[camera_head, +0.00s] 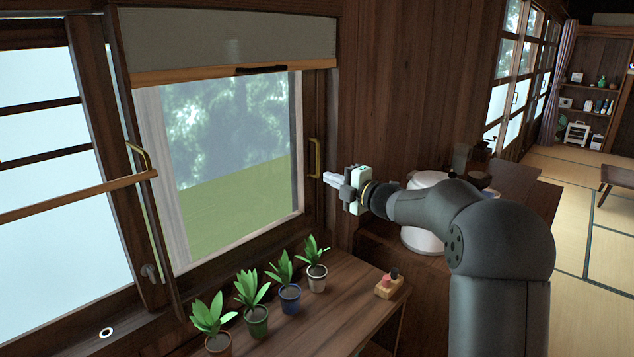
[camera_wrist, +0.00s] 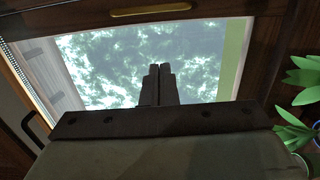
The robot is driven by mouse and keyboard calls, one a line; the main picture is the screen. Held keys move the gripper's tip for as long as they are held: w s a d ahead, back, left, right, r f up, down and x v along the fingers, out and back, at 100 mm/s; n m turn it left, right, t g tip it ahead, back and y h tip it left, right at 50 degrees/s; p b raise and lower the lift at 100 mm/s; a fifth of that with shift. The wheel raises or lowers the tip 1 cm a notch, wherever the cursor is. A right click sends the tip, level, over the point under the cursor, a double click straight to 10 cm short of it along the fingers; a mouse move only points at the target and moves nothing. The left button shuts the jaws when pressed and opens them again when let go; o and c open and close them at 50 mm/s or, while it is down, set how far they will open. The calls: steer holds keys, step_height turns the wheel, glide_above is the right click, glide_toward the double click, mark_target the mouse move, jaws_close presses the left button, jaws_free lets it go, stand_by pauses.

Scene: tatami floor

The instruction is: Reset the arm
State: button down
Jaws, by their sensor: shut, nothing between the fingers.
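My gripper (camera_head: 331,180) is in front of the window's right frame, with its fingers pointing left in the head view. In the wrist view my gripper (camera_wrist: 158,70) has its two dark fingers side by side, shut, with nothing held. My arm (camera_head: 430,205) reaches in from the lower right and is bent. The gripper is above the shelf with the potted plants and appears close to the brass handle (camera_head: 315,158) on the window frame. I cannot tell whether they touch.
Several potted plants (camera_head: 289,292) stand in a row on the wooden shelf (camera_head: 345,310). A white round appliance (camera_head: 421,240) stands behind my arm. Tatami floor lies open at right.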

steer(key=s+d+f+m+g+h, duration=0.2)
steer(key=s+d+f+m+h, duration=0.3)
steer(key=s+m, duration=0.45)
steer(key=s+d+f+m+g+h, duration=0.2)
steer(key=s+d+f+m+h, duration=0.1)
steer(key=s+m+h, duration=0.6)
steer(key=s+a+f+m+g+y, duration=0.1)
steer(key=s+a+f+m+g, duration=0.1)
steer(key=s, duration=1.2)
steer(key=s+a+f+m+g+y, duration=0.1)
steer(key=s+f+m+g, duration=0.4)
steer(key=s, duration=1)
step_height(320, 180, down, 3)
steer(key=shift+s+a+f+g+y+p, duration=0.15)
steer(key=shift+s+a+g+y+p, duration=0.25)
steer(key=shift+a+g, duration=0.55)
steer(key=shift+w+d+g, duration=0.1)
steer(key=shift+d+g, duration=0.15)
steer(key=shift+d, duration=0.05)
